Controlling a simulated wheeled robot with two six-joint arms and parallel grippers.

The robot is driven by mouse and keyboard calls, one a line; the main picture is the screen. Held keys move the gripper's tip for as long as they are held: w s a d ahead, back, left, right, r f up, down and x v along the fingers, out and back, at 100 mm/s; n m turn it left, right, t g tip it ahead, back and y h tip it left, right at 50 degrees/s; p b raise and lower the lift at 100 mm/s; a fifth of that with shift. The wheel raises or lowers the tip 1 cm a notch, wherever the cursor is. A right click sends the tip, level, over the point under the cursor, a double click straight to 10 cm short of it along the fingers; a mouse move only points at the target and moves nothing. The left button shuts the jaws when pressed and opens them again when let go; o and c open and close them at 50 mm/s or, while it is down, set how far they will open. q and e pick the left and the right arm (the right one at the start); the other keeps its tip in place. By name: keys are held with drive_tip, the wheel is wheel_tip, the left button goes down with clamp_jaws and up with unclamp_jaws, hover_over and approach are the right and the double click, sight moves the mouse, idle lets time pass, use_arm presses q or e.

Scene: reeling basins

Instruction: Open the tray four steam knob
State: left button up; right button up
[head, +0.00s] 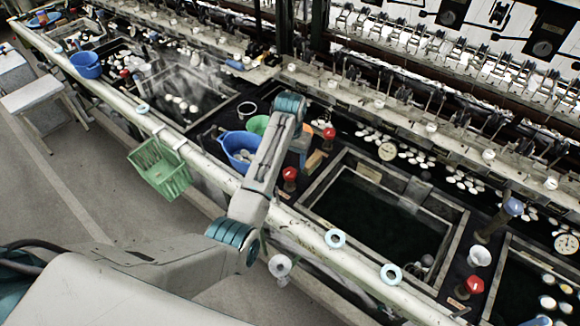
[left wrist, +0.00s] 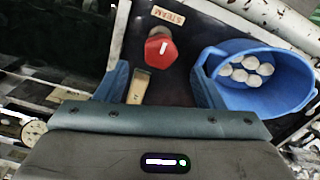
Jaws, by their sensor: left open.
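A red steam knob (head: 290,174) stands on the dark deck between the blue basin and the large dark water tray (head: 455,222). In the left wrist view the same red knob (left wrist: 160,48) has a white mark on its top, and a STEAM label (left wrist: 168,15) lies beside it. My left gripper (head: 302,148) is over the deck just behind the knob. Its blue fingers (left wrist: 160,88) are apart with nothing held, and the knob is beyond the tips. Whether this is tray four's knob cannot be read. My right gripper is not in view.
A tan block (left wrist: 139,87) shows near the left finger. The blue basin (left wrist: 265,97) with pale cocoons sits close to the right finger. Other red knobs stand behind (head: 329,133) and at far right (head: 475,285). A green basket (head: 158,170) hangs off the front rail.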

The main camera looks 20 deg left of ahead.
sight(290, 172)
use_arm(q)
wheel_tip(290, 172, down, 6)
drive_tip(key=shift+r+p, duration=0.1)
drive_tip(key=shift+p, duration=0.55)
drive_tip(key=c, duration=1)
drive_tip(key=shift+o, duration=0.2)
